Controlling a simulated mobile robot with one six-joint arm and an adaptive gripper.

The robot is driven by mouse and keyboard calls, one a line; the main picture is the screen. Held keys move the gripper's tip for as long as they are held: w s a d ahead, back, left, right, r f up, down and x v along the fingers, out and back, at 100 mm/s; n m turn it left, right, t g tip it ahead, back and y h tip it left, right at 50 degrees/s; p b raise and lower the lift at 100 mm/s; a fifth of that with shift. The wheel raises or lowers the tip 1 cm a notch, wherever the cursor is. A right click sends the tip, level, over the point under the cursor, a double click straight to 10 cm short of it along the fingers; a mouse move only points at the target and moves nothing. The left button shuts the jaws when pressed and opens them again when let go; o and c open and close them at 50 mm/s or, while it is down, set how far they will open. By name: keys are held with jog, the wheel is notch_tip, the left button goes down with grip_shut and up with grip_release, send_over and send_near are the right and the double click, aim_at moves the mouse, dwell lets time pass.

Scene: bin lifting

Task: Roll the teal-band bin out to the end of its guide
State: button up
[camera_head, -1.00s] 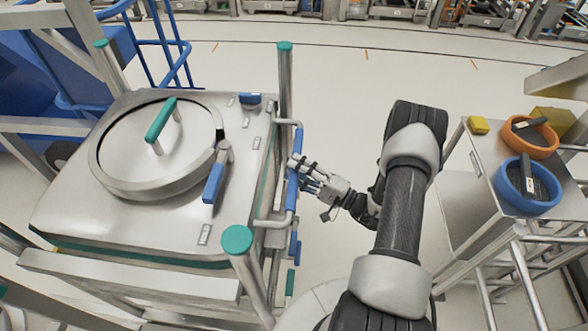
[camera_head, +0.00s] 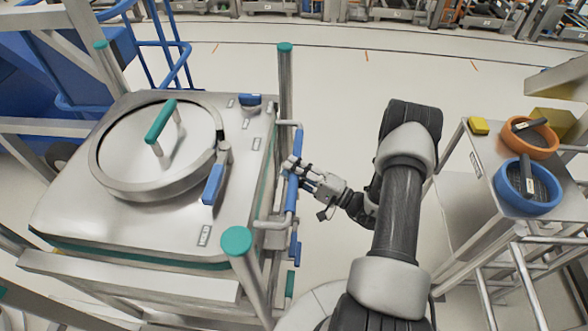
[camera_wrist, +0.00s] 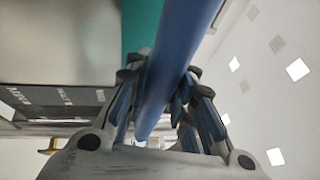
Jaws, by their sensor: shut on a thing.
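The teal-band bin (camera_head: 70,205) is a large steel box with a round hatch on top, at the left of the head view. Its teal band (camera_head: 140,258) runs below the top edge and also shows in the wrist view (camera_wrist: 140,25). A blue-sleeved handle bar (camera_head: 291,195) stands out from its right side. My gripper (camera_head: 292,167) reaches it from the right and is shut around the blue sleeve. In the wrist view the fingers (camera_wrist: 165,95) sit on both sides of the blue bar (camera_wrist: 178,45).
Steel posts with teal caps (camera_head: 237,241) stand at the bin's corners.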

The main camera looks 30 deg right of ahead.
grip_shut()
jog(key=shift+s+d+b, duration=0.2)
jog(key=shift+s+d, duration=0.2)
jog(key=shift+d, duration=0.2)
jog(key=shift+s+d+b, duration=0.2)
jog(key=shift+s+d, duration=0.15)
jog(key=shift+d, duration=0.2)
jog(key=o, duration=0.9)
grip_release()
jog(key=shift+o, duration=0.2)
jog(key=shift+w+a, duration=0.1)
jog(key=v, duration=1.2)
